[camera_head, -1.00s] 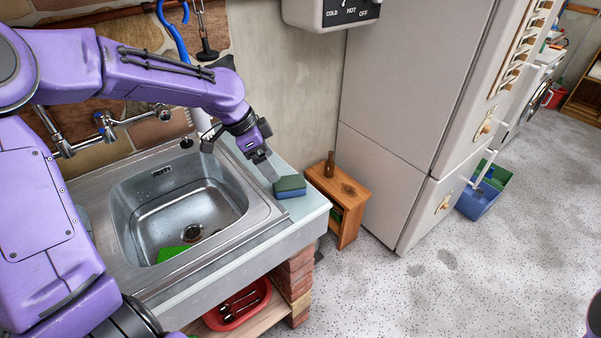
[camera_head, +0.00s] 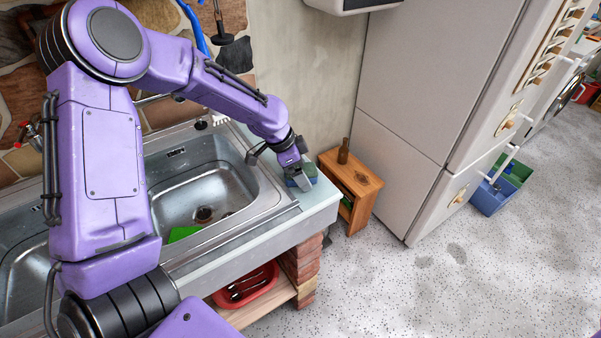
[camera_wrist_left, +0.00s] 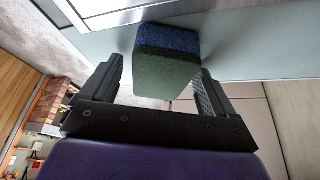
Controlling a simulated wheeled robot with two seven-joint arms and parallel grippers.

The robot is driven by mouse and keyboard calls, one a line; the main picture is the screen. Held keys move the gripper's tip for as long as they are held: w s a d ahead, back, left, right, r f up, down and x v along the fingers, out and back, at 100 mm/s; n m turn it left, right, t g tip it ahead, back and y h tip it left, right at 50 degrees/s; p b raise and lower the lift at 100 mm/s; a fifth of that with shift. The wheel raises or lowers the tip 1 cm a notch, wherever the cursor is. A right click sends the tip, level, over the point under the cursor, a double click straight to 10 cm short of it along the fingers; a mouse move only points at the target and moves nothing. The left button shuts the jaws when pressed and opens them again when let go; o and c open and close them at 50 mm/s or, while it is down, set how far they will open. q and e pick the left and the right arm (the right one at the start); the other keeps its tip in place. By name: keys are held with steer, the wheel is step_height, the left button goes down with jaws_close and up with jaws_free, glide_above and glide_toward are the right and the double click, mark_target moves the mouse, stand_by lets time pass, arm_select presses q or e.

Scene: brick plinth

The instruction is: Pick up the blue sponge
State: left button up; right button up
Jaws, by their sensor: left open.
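The blue sponge (camera_head: 309,169) lies on the pale counter to the right of the sink, with a dark green scouring layer on its upper side. My left gripper (camera_head: 299,179) is at the sponge and partly covers it in the head view. In the left wrist view the sponge (camera_wrist_left: 168,60) shows its blue and green layers between the two open fingers of my left gripper (camera_wrist_left: 160,84). There is a gap to the left finger; the right finger is very close, and I cannot tell whether it touches. My right gripper is not in view.
The metal sink (camera_head: 205,195) holds a green item (camera_head: 184,233). A small wooden cabinet (camera_head: 352,185) with a brown bottle (camera_head: 343,151) stands right of the counter, beside the tall fridge (camera_head: 425,75). A red tub (camera_head: 245,285) sits on the shelf below.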

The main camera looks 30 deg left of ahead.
mark_target(307, 170)
arm_select(q)
steer(key=c, duration=1.1)
steer(key=shift+c, duration=0.3)
steer(key=shift+r, duration=0.35)
step_height(307, 170, up, 3)
steer(key=shift+d+f+b, duration=0.1)
steer(key=shift+d+b, duration=0.05)
steer(key=shift+b, duration=0.45)
steer(key=s+d+r+p, duration=0.9)
steer(key=s, duration=0.1)
steer(key=shift+s+d+r+p, duration=0.15)
steer(key=shift+r+p, duration=0.05)
steer(key=shift+p, duration=0.15)
